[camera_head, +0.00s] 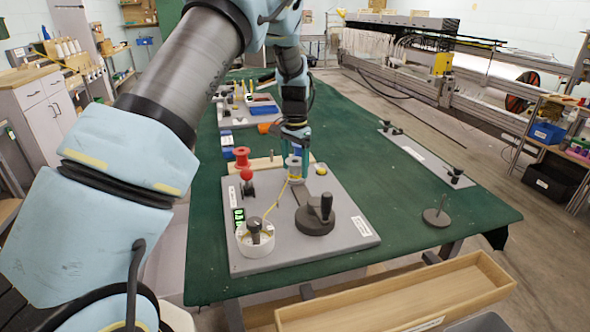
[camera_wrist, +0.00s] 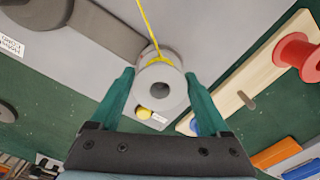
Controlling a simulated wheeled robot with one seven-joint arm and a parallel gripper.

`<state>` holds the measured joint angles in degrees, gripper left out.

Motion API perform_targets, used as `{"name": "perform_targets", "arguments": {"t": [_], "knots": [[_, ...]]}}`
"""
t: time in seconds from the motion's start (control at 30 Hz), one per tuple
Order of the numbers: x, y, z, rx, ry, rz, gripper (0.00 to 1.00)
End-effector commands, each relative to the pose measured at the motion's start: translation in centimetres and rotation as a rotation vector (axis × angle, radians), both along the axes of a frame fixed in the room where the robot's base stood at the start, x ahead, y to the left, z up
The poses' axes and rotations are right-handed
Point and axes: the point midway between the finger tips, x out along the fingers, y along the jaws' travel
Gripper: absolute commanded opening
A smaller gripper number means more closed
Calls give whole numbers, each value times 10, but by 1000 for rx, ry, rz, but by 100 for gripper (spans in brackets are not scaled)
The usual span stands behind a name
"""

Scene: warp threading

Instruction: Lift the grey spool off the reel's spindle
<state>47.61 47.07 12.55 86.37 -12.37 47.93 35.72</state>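The grey spool (camera_wrist: 161,87) faces the wrist camera end-on, a dark hole in its middle and yellow thread around it. The thread runs up and away from it in the wrist view. In the head view the spool (camera_head: 295,168) stands upright near the back of the grey board. My gripper (camera_wrist: 160,78) has its two green fingers against opposite sides of the spool, with no clear gap. It also shows in the head view (camera_head: 295,160), pointing down over the spool. I cannot make out the spindle or whether the spool is raised on it.
The grey board (camera_head: 325,252) also carries a white ring-shaped dish (camera_head: 255,245), a dark crank base (camera_head: 316,220) and a red knob (camera_head: 247,175). A red spool (camera_head: 242,156) stands on a wooden strip behind.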

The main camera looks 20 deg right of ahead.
Motion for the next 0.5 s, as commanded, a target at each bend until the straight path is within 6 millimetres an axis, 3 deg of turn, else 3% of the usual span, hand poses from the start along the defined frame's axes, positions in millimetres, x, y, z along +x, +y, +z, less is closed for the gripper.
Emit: {"name": "perform_targets", "arguments": {"t": [0.07,0.4,0.5], "knots": [[0,0,0,0,0,0,70],[0,0,0,0,0,0,31],[0,0,1,0,0,0,30]]}}
